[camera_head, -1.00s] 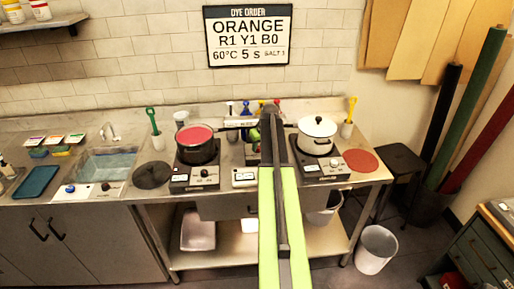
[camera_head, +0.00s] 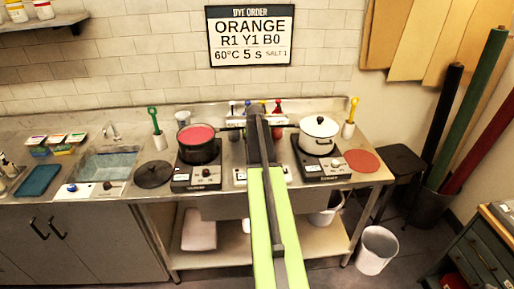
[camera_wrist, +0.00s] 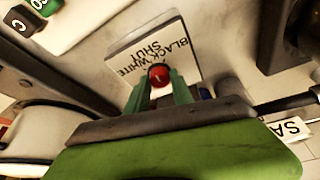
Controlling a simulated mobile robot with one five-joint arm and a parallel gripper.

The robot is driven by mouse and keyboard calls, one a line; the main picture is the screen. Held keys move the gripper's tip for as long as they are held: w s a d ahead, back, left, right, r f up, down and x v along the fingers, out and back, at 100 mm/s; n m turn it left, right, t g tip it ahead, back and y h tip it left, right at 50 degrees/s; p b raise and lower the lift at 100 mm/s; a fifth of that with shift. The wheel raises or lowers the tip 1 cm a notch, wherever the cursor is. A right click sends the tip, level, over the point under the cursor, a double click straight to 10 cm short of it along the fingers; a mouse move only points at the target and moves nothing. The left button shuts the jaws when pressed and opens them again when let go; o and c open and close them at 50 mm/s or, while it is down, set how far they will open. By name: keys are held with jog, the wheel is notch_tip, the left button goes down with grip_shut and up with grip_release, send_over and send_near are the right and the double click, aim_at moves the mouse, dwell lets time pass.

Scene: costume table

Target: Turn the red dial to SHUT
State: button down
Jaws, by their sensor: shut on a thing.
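The red dial (camera_wrist: 158,75) is in the wrist view, in front of a white label plate (camera_wrist: 181,48) printed with BLACK, WHITE and SHUT. The green fingers of my gripper (camera_wrist: 161,88) lie on either side of the dial and are shut on it. A small pale mark shows on the dial's face, but I cannot tell which word it points to. In the head view my arm reaches over the middle of the counter, and the dial is hidden behind it.
A pot of red liquid (camera_head: 198,140) on a hotplate stands left of my arm. A lidded white pot (camera_head: 318,138) stands on another hotplate to the right. In the wrist view a dark bar (camera_wrist: 65,58) and a pale round vessel (camera_wrist: 45,130) are close on the left.

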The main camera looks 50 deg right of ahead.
jog(key=shift+w+m, duration=0.25)
jog(key=shift+m, duration=0.35)
jog(key=c, duration=1.1)
grip_release()
jog(key=shift+s, duration=0.1)
jog(key=shift+r, duration=0.1)
jog(key=p+v, duration=1)
jog(key=v, duration=0.1)
jog(key=p+v, duration=0.6)
jog(key=shift+w+a+r, duration=0.1)
jog(key=shift+w+a, duration=0.25)
